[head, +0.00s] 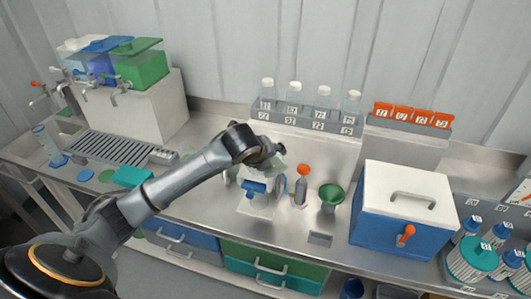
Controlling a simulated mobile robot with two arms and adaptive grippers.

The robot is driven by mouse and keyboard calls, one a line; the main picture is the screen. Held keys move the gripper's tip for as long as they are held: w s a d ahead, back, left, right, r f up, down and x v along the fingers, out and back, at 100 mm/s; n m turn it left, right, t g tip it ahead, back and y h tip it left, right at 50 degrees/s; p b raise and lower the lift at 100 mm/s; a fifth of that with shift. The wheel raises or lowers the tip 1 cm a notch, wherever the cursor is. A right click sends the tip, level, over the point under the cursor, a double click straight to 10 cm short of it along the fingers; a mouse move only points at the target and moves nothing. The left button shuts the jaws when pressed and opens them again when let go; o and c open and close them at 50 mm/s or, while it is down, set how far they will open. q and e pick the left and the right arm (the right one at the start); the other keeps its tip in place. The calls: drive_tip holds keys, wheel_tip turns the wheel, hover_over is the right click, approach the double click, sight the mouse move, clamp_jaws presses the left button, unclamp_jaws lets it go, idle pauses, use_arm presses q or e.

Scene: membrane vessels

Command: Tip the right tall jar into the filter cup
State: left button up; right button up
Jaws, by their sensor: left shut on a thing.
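My left gripper (272,157) is above the middle of the steel counter, its arm coming in from the lower left. It is shut on a pale, see-through vessel (277,169), which looks like the tall jar and seems tilted; the gripper hides much of it. Just below is a small clear and blue piece of ware (255,188), perhaps the filter cup; I cannot tell if the vessel touches it. A green funnel-shaped cup (331,195) stands farther right. My right gripper is not in view.
A grey bottle with an orange top (301,185) stands close to the right of the held vessel. A blue box with a white lid (405,205) stands to its right. White-capped bottles (295,97) line a rack behind. A drain grate (120,148) lies left.

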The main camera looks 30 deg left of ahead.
use_arm(q)
drive_tip(key=shift+g+h, duration=0.4)
drive_tip(key=shift+a+r+n+g+h, duration=0.1)
drive_tip(key=shift+n+g+h, duration=0.25)
drive_tip(key=shift+h, duration=0.25)
idle(0.3)
drive_tip(key=shift+w+a+r+n+g+h, duration=0.35)
drive_tip(key=shift+w+a+r+g+h, duration=0.15)
drive_tip(key=shift+a+h, duration=0.2)
drive_tip(key=shift+w+a+r+n+g+h, duration=0.1)
drive_tip(key=shift+a+r+n+g+h, duration=0.2)
drive_tip(key=shift+r+g+h, duration=0.35)
drive_tip(key=shift+f+h, duration=0.1)
drive_tip(key=shift+h, duration=0.15)
